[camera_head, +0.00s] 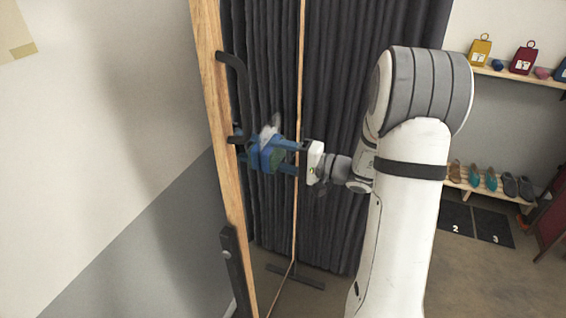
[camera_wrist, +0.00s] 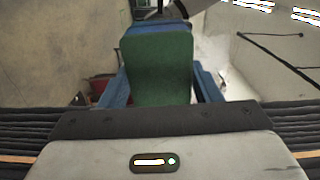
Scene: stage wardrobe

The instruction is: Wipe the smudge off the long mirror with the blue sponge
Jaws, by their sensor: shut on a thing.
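The long mirror stands at the left of centre in the head view, seen at a steep angle, with a wooden frame (camera_head: 213,95) and dark curtain folds in its glass. A whitish-grey smudge (camera_head: 270,130) shows on the glass just above the sponge. A pale patch also shows right of the sponge in the wrist view (camera_wrist: 213,52). My gripper (camera_head: 277,156) is shut on the blue sponge (camera_head: 265,157) and holds it at the glass; I cannot tell whether they touch. In the wrist view the sponge shows a green face (camera_wrist: 158,70) between my blue fingers.
A black handle (camera_head: 243,90) sticks out from the mirror's left frame. A dark curtain (camera_head: 345,60) hangs behind. Shelves with small bags (camera_head: 480,50) and several shoes (camera_head: 472,177) are at the right. Numbered dark mats (camera_head: 475,222) lie on the floor.

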